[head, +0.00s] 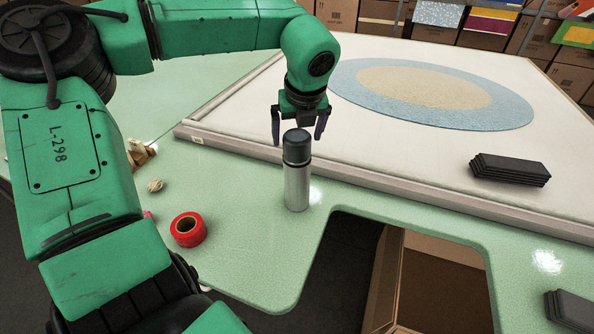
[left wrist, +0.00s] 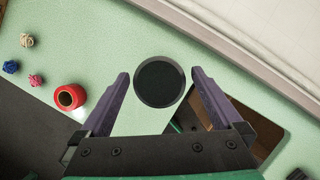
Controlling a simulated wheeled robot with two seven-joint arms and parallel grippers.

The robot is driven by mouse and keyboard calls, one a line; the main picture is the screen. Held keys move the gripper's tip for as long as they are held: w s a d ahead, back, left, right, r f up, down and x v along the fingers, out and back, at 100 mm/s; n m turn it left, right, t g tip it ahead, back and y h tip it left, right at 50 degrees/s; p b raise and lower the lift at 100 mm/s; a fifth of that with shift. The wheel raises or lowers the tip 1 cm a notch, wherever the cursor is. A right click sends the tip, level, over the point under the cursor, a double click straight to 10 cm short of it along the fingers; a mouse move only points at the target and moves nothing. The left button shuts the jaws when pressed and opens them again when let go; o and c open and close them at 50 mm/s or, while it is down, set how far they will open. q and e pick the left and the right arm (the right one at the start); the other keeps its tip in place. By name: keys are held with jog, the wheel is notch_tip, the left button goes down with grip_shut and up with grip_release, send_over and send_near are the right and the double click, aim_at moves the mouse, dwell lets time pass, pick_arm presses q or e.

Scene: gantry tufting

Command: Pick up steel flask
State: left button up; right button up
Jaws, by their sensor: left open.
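The steel flask (head: 297,185) stands upright on the green table, with a dark cap (head: 297,146) on top. In the left wrist view the flask (left wrist: 160,82) shows from above as a dark round cap. My left gripper (head: 298,135) is open, pointing down just above and behind the flask's cap in the head view. In the left wrist view its two purple fingers (left wrist: 160,88) lie on either side of the cap, with gaps on both sides. My right gripper is not in view.
A red tape roll (head: 188,229) lies left of the flask. The framed cloth (head: 400,160) with a round rug pattern lies behind it. Dark stacked pads (head: 510,169) rest on the cloth. A cutout in the table opens in front, above a cardboard box (head: 440,285).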

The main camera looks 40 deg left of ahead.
aim_at(297, 173)
pick_arm(q)
jog(key=p+x, duration=0.1)
jog(key=x, duration=0.3)
jog(key=shift+s, duration=0.1)
jog(key=c, duration=1.5)
grip_shut()
jog(key=shift+r, duration=0.15)
